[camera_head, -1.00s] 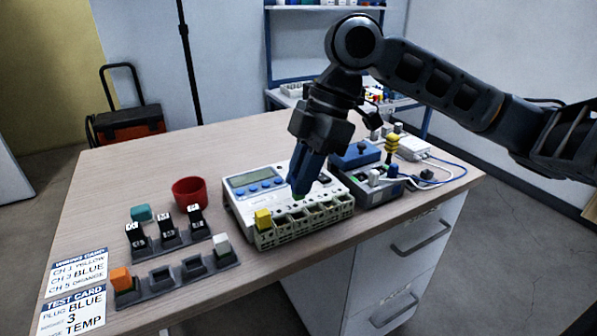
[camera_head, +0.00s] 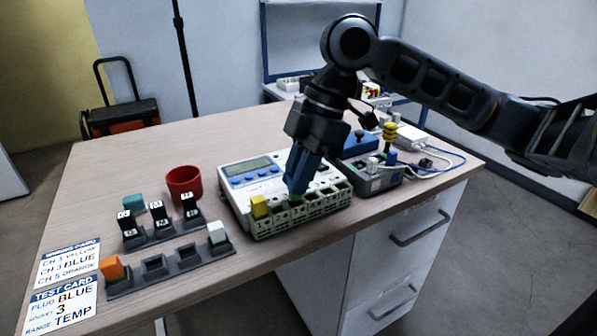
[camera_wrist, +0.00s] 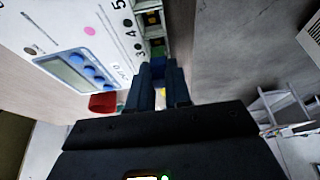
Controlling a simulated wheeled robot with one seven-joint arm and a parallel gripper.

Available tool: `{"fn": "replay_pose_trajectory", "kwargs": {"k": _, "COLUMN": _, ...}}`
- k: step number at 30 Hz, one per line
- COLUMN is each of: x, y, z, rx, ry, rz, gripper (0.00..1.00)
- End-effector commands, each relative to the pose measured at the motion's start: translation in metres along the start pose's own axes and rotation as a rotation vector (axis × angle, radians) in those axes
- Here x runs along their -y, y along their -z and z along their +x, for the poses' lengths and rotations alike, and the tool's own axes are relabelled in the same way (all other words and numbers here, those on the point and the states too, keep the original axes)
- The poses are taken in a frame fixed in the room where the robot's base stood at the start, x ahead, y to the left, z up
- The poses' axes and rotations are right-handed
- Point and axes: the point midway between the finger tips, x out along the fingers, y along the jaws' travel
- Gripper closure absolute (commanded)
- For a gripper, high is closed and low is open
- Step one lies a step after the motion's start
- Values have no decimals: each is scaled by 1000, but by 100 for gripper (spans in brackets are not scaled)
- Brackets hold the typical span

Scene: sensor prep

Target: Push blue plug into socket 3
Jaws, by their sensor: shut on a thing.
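The white meter (camera_head: 245,172) has a display, blue buttons and a row of sockets along its front edge (camera_head: 305,221). A yellow plug (camera_head: 260,206) stands in the leftmost socket. My gripper (camera_head: 296,190) points down at the row, right of the yellow plug, its tips close to the socket tops. It is shut on the blue plug (camera_wrist: 158,69), which shows between the fingertips in the wrist view, beside the printed 3. In the head view the fingers hide most of the plug. A green patch shows just below the tips. How deep the plug sits cannot be told.
A black rack (camera_head: 170,268) holds an orange plug (camera_head: 112,268) and a white plug (camera_head: 217,232). Behind are black numbered blocks, a teal block and a red cup (camera_head: 184,184). A blue-topped box (camera_head: 360,143) with cables stands right of the meter. Two cards lie front left.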

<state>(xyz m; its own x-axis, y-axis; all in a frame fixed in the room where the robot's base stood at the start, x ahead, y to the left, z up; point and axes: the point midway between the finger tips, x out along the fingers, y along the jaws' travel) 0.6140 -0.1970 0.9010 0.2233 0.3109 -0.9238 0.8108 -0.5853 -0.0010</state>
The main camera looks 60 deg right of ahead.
Motion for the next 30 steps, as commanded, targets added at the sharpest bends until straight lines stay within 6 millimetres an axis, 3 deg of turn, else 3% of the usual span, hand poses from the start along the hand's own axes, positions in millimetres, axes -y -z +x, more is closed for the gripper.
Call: {"fn": "replay_pose_trajectory", "kwargs": {"k": 30, "x": 0, "y": -2, "z": 5, "rx": 0, "ry": -1, "rz": 0, "gripper": 100}}
